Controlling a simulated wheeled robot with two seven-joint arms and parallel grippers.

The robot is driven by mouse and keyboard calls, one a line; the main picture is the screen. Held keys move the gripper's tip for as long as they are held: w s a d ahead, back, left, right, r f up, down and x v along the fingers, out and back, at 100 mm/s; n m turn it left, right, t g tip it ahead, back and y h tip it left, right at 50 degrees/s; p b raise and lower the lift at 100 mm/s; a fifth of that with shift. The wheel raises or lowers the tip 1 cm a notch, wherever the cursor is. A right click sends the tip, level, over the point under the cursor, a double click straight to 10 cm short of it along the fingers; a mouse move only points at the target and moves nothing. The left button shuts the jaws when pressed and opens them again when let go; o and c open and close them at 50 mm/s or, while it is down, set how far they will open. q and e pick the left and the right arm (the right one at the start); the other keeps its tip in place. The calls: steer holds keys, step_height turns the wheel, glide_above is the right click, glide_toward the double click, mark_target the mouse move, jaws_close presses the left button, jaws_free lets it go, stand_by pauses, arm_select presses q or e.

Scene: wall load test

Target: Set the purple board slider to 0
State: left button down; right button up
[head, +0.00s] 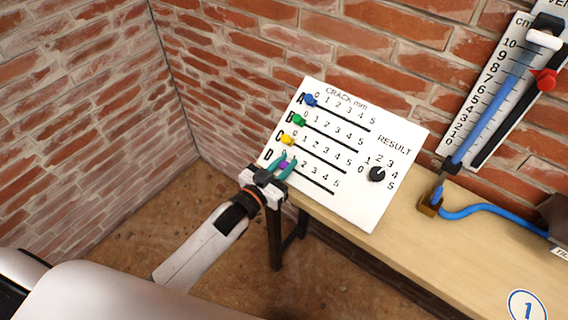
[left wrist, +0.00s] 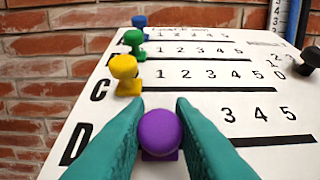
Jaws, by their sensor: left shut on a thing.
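The white board (head: 335,185) stands tilted on the bench with slider rows A to D. The purple slider knob (left wrist: 160,133) is in row D, near the left end of its track; it shows small in the head view (head: 283,165). My left gripper (head: 279,168) has its teal fingers shut on the purple knob, one on each side. The fingers hide the low numbers of row D, so its exact reading cannot be told. The blue (head: 310,100), green (head: 298,119) and yellow (head: 287,139) knobs sit at the 0 ends of their rows. My right gripper is not in view.
A black RESULT dial (head: 377,174) is on the board's right side. A wooden bench (head: 400,243) runs along the brick wall. A blue gauge tube (head: 480,115) with a hose (head: 490,209) stands further right. Bare floor lies left of the bench.

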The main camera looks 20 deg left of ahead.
mark_target(272, 158)
arm_select(q)
steer(key=shift+w+a, duration=0.35)
steer(key=shift+a, duration=0.55)
steer(key=shift+w+a, duration=0.3)
steer(key=shift+a, duration=0.55)
steer(key=shift+d, duration=0.1)
steer(key=c, duration=1.5)
jaws_free()
steer(key=shift+o, duration=1)
steer(key=shift+s, duration=0.15)
steer(key=b+v, duration=0.2)
steer(key=v, duration=0.9)
steer(key=shift+s+a, duration=0.3)
steer(key=shift+s, duration=0.05)
